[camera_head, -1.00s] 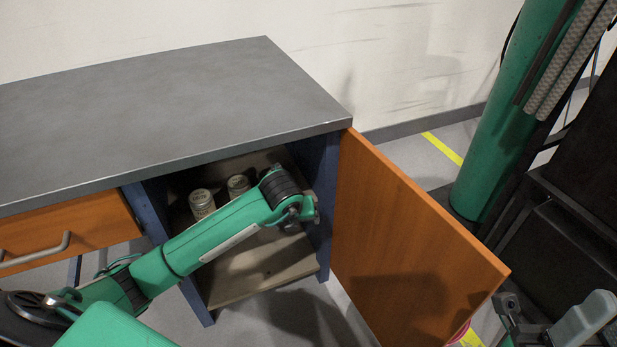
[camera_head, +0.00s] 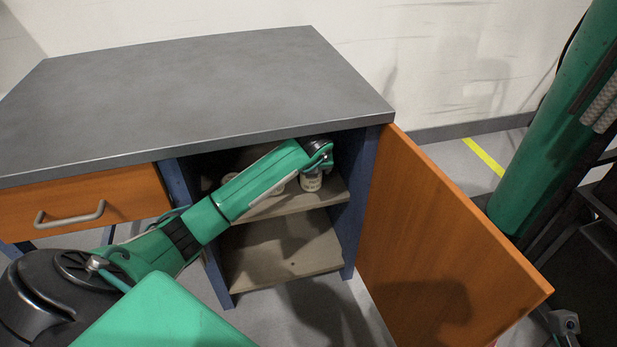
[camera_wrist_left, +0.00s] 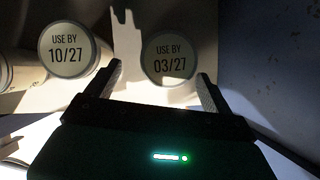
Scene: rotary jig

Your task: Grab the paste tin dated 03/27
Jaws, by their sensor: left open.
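The paste tin dated 03/27 (camera_wrist_left: 168,52) shows its round lid, marked USE BY 03/27, in the left wrist view. My left gripper (camera_wrist_left: 159,70) is open, with its two fingers spread at the near left and right of that lid. Whether they touch it I cannot tell. Another tin, dated 10/27 (camera_wrist_left: 65,50), lies just left of the left finger. In the head view my left wrist reaches into the open cabinet, and a pale tin (camera_head: 311,182) shows just below it; its date is not readable there. The left fingers are hidden there.
The tins stand on the cabinet's upper shelf (camera_head: 328,193), under the grey top (camera_head: 200,90). A blue side wall (camera_head: 362,180) is close on the right. The orange door (camera_head: 440,240) stands open. The lower shelf (camera_head: 285,250) looks empty.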

